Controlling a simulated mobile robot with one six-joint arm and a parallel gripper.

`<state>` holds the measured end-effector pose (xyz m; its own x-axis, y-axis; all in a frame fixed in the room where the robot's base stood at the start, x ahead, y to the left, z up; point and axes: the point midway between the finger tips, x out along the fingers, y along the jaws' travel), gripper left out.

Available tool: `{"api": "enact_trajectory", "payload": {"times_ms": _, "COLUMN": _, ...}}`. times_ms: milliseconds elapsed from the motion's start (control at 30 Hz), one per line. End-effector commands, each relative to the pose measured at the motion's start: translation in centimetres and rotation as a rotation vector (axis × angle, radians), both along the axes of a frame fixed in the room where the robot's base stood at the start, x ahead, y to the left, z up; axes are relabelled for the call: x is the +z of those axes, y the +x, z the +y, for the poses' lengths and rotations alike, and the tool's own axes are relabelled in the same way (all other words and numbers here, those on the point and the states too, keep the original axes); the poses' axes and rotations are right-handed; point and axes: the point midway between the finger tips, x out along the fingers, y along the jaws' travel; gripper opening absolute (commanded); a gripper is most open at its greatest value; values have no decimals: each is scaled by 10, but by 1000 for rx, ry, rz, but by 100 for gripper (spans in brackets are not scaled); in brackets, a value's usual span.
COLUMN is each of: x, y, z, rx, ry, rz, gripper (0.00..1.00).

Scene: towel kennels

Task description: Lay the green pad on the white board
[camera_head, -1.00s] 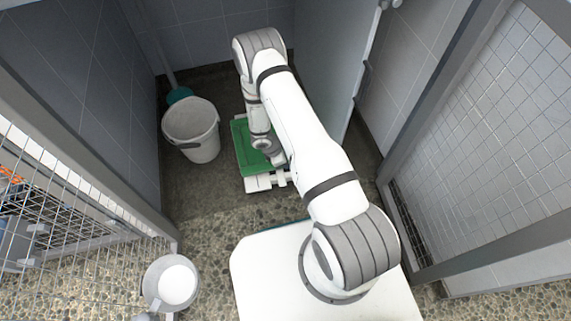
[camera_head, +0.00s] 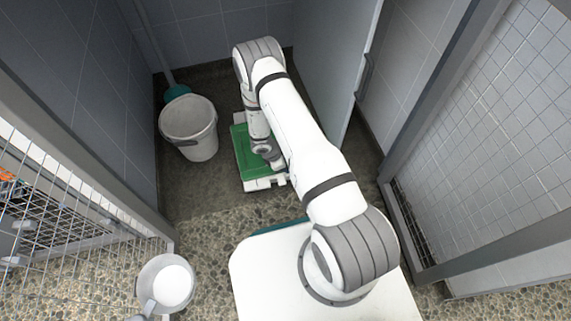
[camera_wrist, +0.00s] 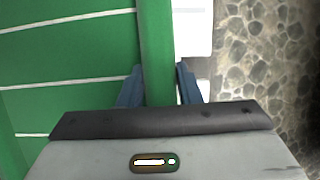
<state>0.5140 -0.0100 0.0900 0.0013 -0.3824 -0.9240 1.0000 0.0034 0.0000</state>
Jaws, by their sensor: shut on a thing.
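The green pad (camera_head: 243,152) lies over most of the white board (camera_head: 262,184), inside the stall beyond my base. The board's front edge shows white past the pad. In the wrist view the pad (camera_wrist: 65,70) fills the left side, with thin white stripes. My gripper (camera_wrist: 158,90) is shut on a raised green strip at the pad's edge, one blue-grey finger on each side. White board (camera_wrist: 195,35) shows right of that strip. In the head view my arm hides part of the pad and the fingertips. I cannot tell whether the pad rests fully on the board.
A white bucket (camera_head: 190,128) stands just left of the pad, with a teal-headed tool (camera_head: 176,93) behind it. A grey panel (camera_head: 332,70) stands close on the right. A scoop-like pan (camera_head: 166,284) is at front left. Pebbled floor (camera_head: 215,232) lies clear in front.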

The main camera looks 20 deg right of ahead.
Motion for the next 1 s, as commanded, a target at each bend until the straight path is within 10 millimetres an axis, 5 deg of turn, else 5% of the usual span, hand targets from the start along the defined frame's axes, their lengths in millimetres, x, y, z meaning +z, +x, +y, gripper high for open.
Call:
{"api": "enact_trajectory", "payload": {"times_ms": 33, "x": 1, "y": 0, "z": 0, "rx": -1, "ry": 0, "rz": -1, "gripper": 3}}
{"api": "enact_trajectory", "payload": {"times_ms": 67, "x": 1, "y": 0, "z": 0, "rx": 0, "ry": 0, "rz": 0, "gripper": 33}}
{"api": "enact_trajectory", "payload": {"times_ms": 300, "x": 1, "y": 0, "z": 0, "rx": -1, "ry": 0, "rz": 0, "gripper": 52}}
{"api": "enact_trajectory", "payload": {"times_ms": 667, "x": 8, "y": 0, "z": -1, "rx": -1, "ry": 0, "rz": 0, "gripper": 52}}
{"api": "enact_trajectory", "payload": {"times_ms": 1000, "x": 74, "y": 1, "z": 22, "rx": -1, "ry": 0, "rz": -3, "gripper": 52}}
